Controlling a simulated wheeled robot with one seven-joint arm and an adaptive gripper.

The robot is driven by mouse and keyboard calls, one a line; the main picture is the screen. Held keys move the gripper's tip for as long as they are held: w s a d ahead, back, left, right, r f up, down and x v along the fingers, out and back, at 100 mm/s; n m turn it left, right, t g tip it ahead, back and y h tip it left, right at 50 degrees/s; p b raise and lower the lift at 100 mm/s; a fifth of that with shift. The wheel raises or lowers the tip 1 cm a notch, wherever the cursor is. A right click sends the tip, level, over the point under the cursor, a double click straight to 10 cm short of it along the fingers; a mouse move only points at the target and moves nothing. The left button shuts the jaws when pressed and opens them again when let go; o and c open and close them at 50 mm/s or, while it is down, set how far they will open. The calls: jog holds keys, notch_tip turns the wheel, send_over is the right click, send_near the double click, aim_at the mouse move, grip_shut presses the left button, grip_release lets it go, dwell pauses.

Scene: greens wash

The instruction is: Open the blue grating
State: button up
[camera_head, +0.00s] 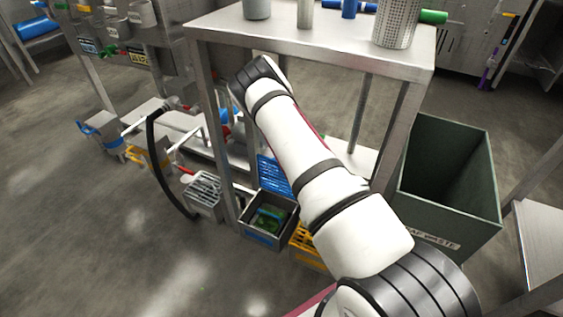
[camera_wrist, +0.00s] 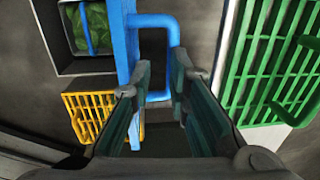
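The blue grating (camera_head: 274,174) stands steeply raised at the back of a grey bin (camera_head: 284,236) with greens in it. In the wrist view the blue grating (camera_wrist: 124,40) shows nearly edge-on, with a blue loop handle (camera_wrist: 175,38) sticking out to the right. The bin's opening with leafy greens (camera_wrist: 95,28) is at upper left there. My gripper (camera_wrist: 161,78) is open. Its fingertips lie on either side of the handle's lower part, with gaps visible; whether either touches cannot be told. In the head view my arm and the table hide the gripper.
A yellow grating (camera_wrist: 88,115) is at lower left and a green grating (camera_wrist: 262,60) at right in the wrist view. A steel table (camera_head: 310,40) with containers stands over the bins. A large green waste bin (camera_head: 450,190) is at right.

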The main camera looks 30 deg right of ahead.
jog(key=shift+o, duration=0.6)
jog(key=shift+s+a+f, duration=0.25)
jog(key=shift+a+f, duration=0.2)
jog(key=shift+f, duration=0.1)
jog(key=shift+s+a+f, duration=0.25)
jog(key=shift+a+f, duration=0.2)
jog(key=shift+f, duration=0.1)
jog(key=shift+w+d+r, duration=0.1)
jog(key=shift+d+r, duration=0.15)
jog(key=shift+d, duration=0.05)
jog(key=shift+a, duration=0.1)
